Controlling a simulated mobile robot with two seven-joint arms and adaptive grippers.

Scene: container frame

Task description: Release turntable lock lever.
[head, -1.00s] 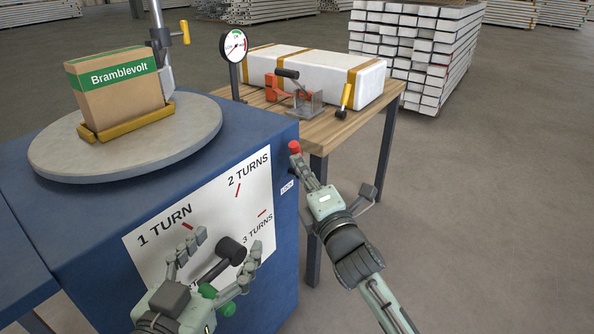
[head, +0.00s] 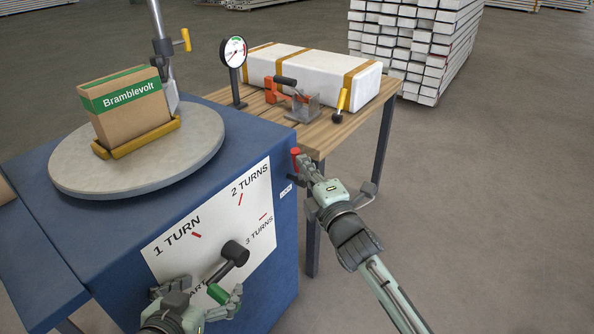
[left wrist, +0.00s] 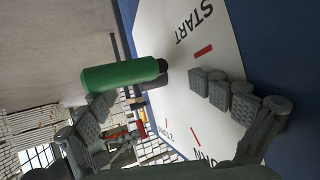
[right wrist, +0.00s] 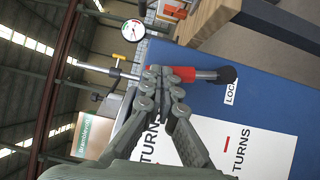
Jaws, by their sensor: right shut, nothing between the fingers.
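The lock lever's red handle (head: 296,152) is at the right edge of the blue cabinet. In the right wrist view the red handle (right wrist: 185,74) meets a dark pivot beside the LOCK label (right wrist: 231,92). My right gripper (right wrist: 157,78) is shut and empty, its fingertips at the handle's free end; contact is unclear. The turntable (head: 70,178) carries a Bramblevolt box (head: 125,105). My left gripper (head: 212,292) is open at the crank's green handle (head: 218,293). In the left wrist view the green handle (left wrist: 115,75) lies nearer one finger, not gripped.
The crank's dark hub (head: 235,252) is on a white dial plate (head: 262,228) marked with turns. A wooden table (head: 350,125) behind holds a gauge (head: 234,55), a strapped white block (head: 310,72) and a clamp (head: 295,95). The floor to the right is clear.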

